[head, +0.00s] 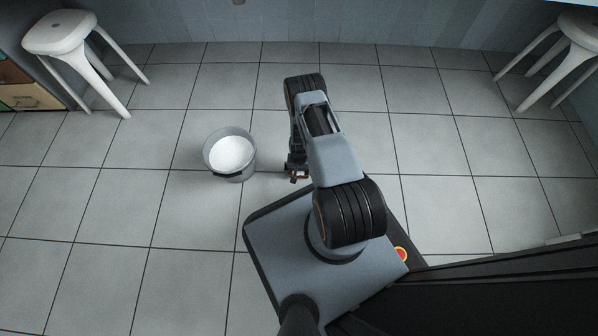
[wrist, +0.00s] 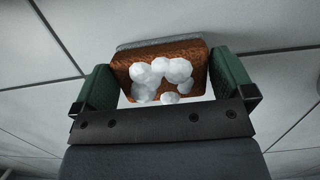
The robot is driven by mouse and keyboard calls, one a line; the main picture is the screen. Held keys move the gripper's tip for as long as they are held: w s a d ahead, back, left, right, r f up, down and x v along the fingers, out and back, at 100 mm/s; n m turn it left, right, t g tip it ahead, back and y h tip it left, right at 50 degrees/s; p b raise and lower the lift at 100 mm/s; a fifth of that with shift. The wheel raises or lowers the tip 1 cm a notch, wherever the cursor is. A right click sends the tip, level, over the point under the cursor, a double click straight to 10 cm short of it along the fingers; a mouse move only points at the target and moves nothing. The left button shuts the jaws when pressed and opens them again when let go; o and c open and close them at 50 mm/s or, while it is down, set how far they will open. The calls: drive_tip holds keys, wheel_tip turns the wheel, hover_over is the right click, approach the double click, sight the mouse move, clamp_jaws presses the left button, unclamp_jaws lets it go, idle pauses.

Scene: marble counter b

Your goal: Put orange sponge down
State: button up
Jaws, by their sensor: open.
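The orange sponge (wrist: 127,69) is orange-brown with a grey layer along its far edge and several white foam-like blobs on its face. In the wrist view it lies between the two green-padded jaws of my gripper (wrist: 163,75). The jaws are open, one on each side and close to the sponge's sides; I cannot tell whether they touch it. In the head view my gripper (head: 297,170) points down over the tiled floor, and a small reddish-orange bit of the sponge (head: 301,174) shows at its tip. Whether the sponge rests on the floor is unclear.
A grey bucket (head: 212,167) with white contents stands on the floor left of my gripper. White stools stand at the far left (head: 62,34) and far right (head: 577,30). A dark slab edge (head: 480,295) is at the lower right. The tiles (head: 430,140) right of my arm are clear.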

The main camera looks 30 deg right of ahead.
drive_tip(key=w+a+r+n+t+p, duration=0.1)
drive_tip(key=w+r, duration=0.1)
drive_tip(key=r, duration=1.1)
drive_tip(key=w+a+r+n+p, duration=0.1)
drive_tip(key=w+r+p, duration=0.1)
drive_tip(key=r, duration=1.2)
drive_tip(key=w+a+r+n+t+p, duration=0.1)
drive_tip(key=w+r, duration=0.1)
drive_tip(key=r, duration=1.1)
drive_tip(key=s+a+r+n+t, duration=0.1)
drive_tip(key=s+a+r, duration=0.1)
drive_tip(key=s+r, duration=0.5)
drive_tip(key=s+a+r+n+t, duration=0.1)
drive_tip(key=s+a+r, duration=0.2)
drive_tip(key=s+r, duration=0.5)
drive_tip(key=shift+s+r+n+h, duration=0.2)
drive_tip(key=shift+r+n+h, duration=0.2)
drive_tip(key=shift+r, duration=1.7)
